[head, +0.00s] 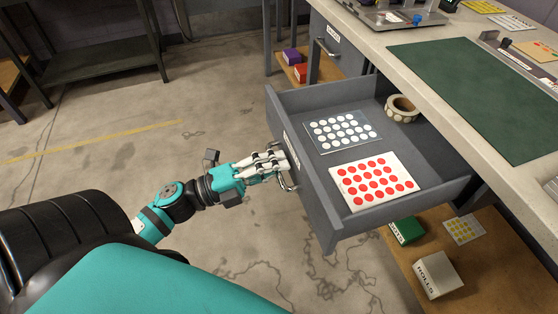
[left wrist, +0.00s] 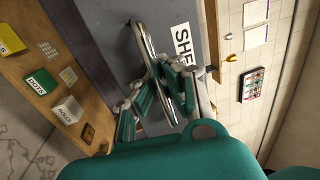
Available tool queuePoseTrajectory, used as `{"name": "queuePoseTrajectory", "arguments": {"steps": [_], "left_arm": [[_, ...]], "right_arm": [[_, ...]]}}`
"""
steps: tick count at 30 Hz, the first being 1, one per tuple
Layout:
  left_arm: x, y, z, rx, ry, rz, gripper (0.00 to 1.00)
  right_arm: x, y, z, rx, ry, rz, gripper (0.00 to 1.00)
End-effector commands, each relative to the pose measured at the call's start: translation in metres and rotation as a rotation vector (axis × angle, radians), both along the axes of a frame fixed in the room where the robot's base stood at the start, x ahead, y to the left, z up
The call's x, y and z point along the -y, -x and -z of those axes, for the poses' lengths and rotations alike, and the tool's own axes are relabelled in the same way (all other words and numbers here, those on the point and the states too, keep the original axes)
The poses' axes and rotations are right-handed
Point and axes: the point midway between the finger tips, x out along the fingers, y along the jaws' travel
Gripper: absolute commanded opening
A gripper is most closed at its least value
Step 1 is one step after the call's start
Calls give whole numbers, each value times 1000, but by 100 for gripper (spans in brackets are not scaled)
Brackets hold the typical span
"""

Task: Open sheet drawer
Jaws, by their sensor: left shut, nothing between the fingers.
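The grey sheet drawer (head: 318,205) is pulled out from under the bench. Inside lie a clear sheet with white dots (head: 342,131), a white sheet with red dots (head: 375,181) and a tape roll (head: 401,108). My left gripper (head: 280,166) is at the drawer front, beside its metal handle (head: 290,185). In the left wrist view my left gripper (left wrist: 160,88) is shut, its fingers overlapping the handle (left wrist: 146,45), with nothing gripped between them. A label starting "SHE" (left wrist: 184,42) shows on the drawer front. My right gripper is in neither view.
The bench top (head: 390,37) carries a green mat (head: 480,95). Another drawer (head: 326,41) beyond is shut. The low shelf (head: 405,265) holds a green box (head: 407,231) and a white box marked "ROLLS" (head: 438,275). The floor (head: 110,150) left of the drawer is clear.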

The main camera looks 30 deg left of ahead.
Motion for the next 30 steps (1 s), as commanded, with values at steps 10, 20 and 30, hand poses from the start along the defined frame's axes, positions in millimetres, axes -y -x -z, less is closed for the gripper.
{"name": "queuePoseTrajectory", "arguments": {"steps": [10, 20, 30], "left_arm": [[0, 0, 3, -5, -2, 0, 13], [0, 0, 1, -2, -1, 0, 21], [-12, 15, 6, -6, 0, -1, 21]], "right_arm": [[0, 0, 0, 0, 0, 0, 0], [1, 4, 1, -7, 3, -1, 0], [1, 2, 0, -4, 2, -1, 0]]}}
